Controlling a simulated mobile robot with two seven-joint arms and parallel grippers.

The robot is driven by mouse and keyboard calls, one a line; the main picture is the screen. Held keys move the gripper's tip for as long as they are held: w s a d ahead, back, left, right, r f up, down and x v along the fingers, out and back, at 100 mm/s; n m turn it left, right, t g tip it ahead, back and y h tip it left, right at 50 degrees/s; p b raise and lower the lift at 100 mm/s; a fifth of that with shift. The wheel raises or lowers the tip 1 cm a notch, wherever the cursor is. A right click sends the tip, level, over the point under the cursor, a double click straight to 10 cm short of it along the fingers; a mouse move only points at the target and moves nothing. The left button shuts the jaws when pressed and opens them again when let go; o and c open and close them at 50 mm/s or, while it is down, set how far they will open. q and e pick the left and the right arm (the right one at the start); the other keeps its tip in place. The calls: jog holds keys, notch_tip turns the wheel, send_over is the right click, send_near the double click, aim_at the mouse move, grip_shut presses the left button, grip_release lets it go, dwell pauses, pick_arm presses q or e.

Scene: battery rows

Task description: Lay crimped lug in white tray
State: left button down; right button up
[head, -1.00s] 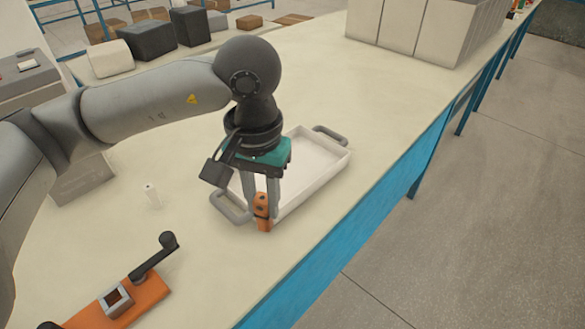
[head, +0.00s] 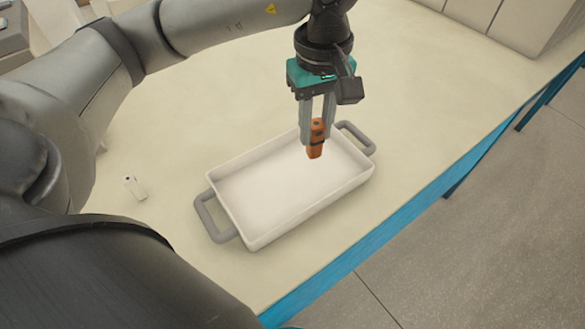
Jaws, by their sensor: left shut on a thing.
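The white tray (head: 290,213) lies on the table and has a grey handle at each end. Its inside looks empty. My left gripper (head: 317,142) comes down from above over the tray's far right part. It is shut on an orange-brown piece with a dark band, which I take as the crimped lug (head: 315,150). The lug is upright between the fingers and appears just above the tray floor; I cannot tell whether it touches. My right gripper does not show.
The table's blue front edge (head: 350,258) runs close along the tray's right side. Pale boxes (head: 510,22) stand at the far right. The table between tray and boxes is clear.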

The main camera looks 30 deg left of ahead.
pick_arm(q)
jog(key=n, duration=0.4)
jog(key=shift+w+a+r, duration=0.15)
jog(key=shift+a+r, duration=0.05)
jog(key=shift+a, duration=0.15)
jog(key=shift+w+a+n, duration=0.1)
jog(key=shift+a+n, duration=0.1)
jog(key=shift+n, duration=0.8)
jog(key=a+n, duration=0.1)
jog(key=n, duration=2.7)
send_over(291, 180)
notch_tip(291, 180, down, 18)
jog(key=b, duration=0.3)
jog(key=shift+f+b, duration=0.25)
jog(key=shift+b, duration=0.1)
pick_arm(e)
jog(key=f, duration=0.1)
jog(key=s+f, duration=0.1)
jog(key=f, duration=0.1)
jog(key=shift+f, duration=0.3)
